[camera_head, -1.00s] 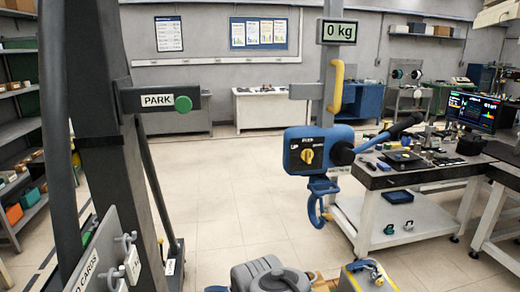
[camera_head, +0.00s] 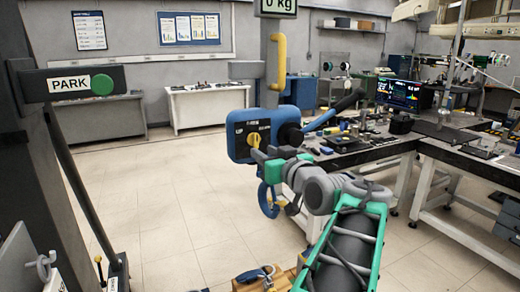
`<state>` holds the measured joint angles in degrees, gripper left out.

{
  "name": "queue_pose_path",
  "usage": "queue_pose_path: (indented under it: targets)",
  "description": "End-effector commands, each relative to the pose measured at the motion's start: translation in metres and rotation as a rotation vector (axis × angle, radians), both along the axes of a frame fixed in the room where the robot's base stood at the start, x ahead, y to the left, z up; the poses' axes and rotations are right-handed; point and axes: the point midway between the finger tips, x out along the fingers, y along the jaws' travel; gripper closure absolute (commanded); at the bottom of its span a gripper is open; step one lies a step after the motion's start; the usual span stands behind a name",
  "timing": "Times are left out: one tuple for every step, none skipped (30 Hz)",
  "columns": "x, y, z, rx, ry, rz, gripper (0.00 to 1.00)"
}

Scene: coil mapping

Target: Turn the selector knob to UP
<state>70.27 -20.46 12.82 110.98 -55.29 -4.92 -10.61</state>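The blue hoist box (camera_head: 238,148) hangs near the middle of the head view, with an UP label (camera_head: 239,131) on its left face. The yellow selector knob (camera_head: 254,139) sits on its front. My gripper (camera_head: 258,157) is at the front of the box, just below and right of the knob. Whether it touches the knob cannot be told. Its fingers are small and partly merge with the yellow knob, so their opening is unclear. My arm covers the lower right of the box and part of the blue hook (camera_head: 268,200).
A yellow handle (camera_head: 276,62) rises above the box. A cluttered workbench (camera_head: 350,158) is at right. A wooden crate (camera_head: 247,284) is below. Floor at left centre is clear.

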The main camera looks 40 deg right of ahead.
Motion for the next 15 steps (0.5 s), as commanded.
queue_pose_path:
  targets:
    - [-0.008,-0.01,0.006,-0.011,-0.026,-0.014,0.66]
    - [-0.01,-0.013,0.009,-0.016,-0.036,-0.018,0.66]
    - [-0.009,-0.015,0.013,-0.019,-0.045,-0.019,0.66]
    - [-0.007,-0.016,0.014,-0.02,-0.048,-0.019,0.66]
    - [-0.003,-0.017,0.015,-0.02,-0.048,-0.018,0.66]
    - [0.003,-0.017,0.015,-0.019,-0.048,-0.015,0.66]
    - [0.009,-0.019,0.015,-0.019,-0.047,-0.015,0.66]
    - [0.015,-0.02,0.015,-0.019,-0.047,-0.014,0.66]
    - [0.023,-0.023,0.015,-0.017,-0.046,-0.014,0.66]
    - [0.028,-0.025,0.016,-0.018,-0.046,-0.015,0.66]
    - [0.034,-0.026,0.015,-0.017,-0.046,-0.014,0.66]
    - [0.041,-0.028,0.015,-0.018,-0.045,-0.016,0.66]
    - [0.046,-0.03,0.014,-0.017,-0.044,-0.016,0.66]
    - [0.05,-0.032,0.015,-0.018,-0.045,-0.017,0.66]
    - [0.055,-0.033,0.014,-0.018,-0.045,-0.018,0.66]
